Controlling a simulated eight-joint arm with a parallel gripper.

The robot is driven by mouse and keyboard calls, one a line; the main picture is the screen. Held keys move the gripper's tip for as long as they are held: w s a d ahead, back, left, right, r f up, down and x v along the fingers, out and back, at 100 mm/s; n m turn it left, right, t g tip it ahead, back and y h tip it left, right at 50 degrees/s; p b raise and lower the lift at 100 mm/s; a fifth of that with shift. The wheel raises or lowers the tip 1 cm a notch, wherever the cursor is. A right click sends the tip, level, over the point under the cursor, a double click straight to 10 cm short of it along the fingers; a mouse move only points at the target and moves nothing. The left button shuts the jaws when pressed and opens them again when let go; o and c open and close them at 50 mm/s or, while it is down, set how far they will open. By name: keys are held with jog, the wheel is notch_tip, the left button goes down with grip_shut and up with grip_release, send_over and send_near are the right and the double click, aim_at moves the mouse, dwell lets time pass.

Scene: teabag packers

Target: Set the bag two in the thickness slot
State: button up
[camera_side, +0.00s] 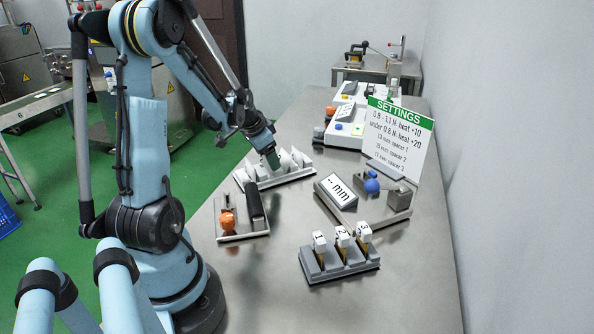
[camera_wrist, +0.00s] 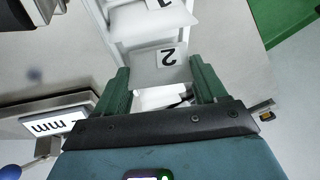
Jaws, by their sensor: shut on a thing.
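My gripper (camera_side: 273,160) is at the rack of white bags (camera_side: 250,183) in the side view. In the wrist view my green fingers (camera_wrist: 162,80) stand on either side of a white bag marked 2 (camera_wrist: 150,72), bag two, and are shut on it. A bag marked 1 (camera_wrist: 150,22) is beyond it. I cannot tell whether bag two is clear of the rack. The thickness gauge with a "-- mm" display (camera_side: 338,190), a blue knob (camera_side: 372,187) and a grey block (camera_side: 398,196) is to the right; its slot is not clear. The display also shows in the wrist view (camera_wrist: 52,124).
A grey holder (camera_side: 341,268) with pieces tagged 1, 2 and 3 stands at the front right. A device with an orange knob (camera_side: 227,221) is at the front left. A SETTINGS sign (camera_side: 398,138) stands behind the gauge. Bare table lies between rack and gauge.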

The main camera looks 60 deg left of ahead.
jog(key=r, duration=0.3)
jog(key=shift+w+d+r, duration=0.1)
jog(key=shift+d+r, duration=0.05)
jog(key=shift+d, duration=0.15)
jog(key=w+d+r, duration=0.3)
jog(key=d+r, duration=0.3)
jog(key=d, duration=0.5)
jog(key=w+d+r+m+h, duration=0.1)
jog(key=w+d, duration=0.5)
jog(key=d, duration=0.3)
jog(key=w+d+r+m+h, duration=0.1)
jog(key=w+d+h, duration=0.1)
jog(key=w+d, duration=0.6)
send_over(371, 177)
jog(key=s, duration=0.1)
jog(key=f, duration=0.6)
jog(key=shift+s+f, duration=0.2)
jog(key=shift+f, duration=2.05)
jog(key=shift+f, duration=0.1)
jog(key=o, duration=1.1)
jog(key=shift+c, duration=0.2)
